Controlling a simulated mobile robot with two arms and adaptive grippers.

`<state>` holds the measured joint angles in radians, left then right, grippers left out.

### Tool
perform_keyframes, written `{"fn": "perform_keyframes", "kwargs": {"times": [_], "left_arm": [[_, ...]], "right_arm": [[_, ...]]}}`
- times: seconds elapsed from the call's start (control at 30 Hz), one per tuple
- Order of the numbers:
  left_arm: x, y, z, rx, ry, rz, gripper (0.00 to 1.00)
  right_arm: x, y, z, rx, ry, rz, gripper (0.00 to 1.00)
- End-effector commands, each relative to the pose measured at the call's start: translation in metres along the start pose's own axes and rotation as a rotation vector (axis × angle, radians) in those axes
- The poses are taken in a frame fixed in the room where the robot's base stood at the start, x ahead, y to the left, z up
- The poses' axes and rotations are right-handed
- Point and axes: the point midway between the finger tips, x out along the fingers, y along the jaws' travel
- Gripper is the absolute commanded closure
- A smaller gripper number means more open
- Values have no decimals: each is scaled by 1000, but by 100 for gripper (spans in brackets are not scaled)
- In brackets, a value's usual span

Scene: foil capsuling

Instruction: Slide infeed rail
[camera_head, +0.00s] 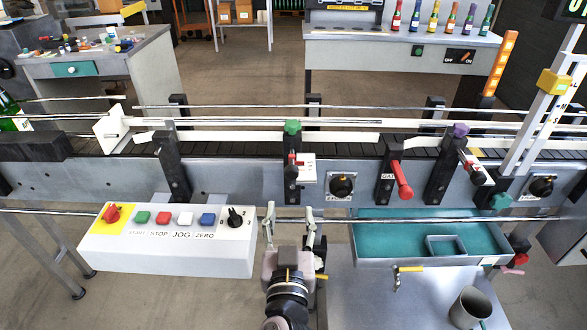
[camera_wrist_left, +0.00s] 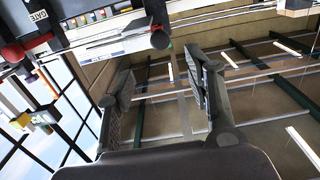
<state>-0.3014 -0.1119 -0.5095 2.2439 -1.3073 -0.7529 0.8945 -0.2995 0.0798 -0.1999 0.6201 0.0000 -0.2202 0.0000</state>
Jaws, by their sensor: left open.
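The conveyor carries long metal guide rails (camera_head: 350,121) over its dark belt; I cannot tell which one is the infeed rail. A black clamp post (camera_head: 291,175) with a green knob (camera_head: 292,127) stands at the rail in the middle, with a small scale plate (camera_head: 307,168) beside it. Another post to the right has a purple knob (camera_head: 460,130). My left gripper (camera_head: 289,215) is open and empty, pointing up below the green-knob post, apart from it. Its two fingers stand spread in the left wrist view (camera_wrist_left: 162,88), with nothing between them. My right gripper is out of view.
A control box (camera_head: 170,240) with coloured buttons is left of the gripper. A red gate handle (camera_head: 403,180) sticks out to the right. A teal-lined tray (camera_head: 385,262) and a grey mug (camera_head: 470,306) are lower right. A thin bar (camera_head: 400,219) runs along the conveyor front.

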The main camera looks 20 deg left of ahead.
Motion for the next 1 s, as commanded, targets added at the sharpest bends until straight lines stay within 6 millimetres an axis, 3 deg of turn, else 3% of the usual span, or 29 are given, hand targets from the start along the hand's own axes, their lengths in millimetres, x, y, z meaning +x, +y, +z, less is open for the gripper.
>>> {"fn": "perform_keyframes", "kwargs": {"times": [0.1,0.5,0.7,1.0], "left_arm": [[29,0,-6,5,4,0,52],[110,-1,-4,4,1,-1,52],[131,0,-1,2,-1,2,52],[135,0,1,1,-1,2,52]], "right_arm": [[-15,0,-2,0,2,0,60],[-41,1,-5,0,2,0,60],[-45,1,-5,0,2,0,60],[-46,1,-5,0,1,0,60]]}}
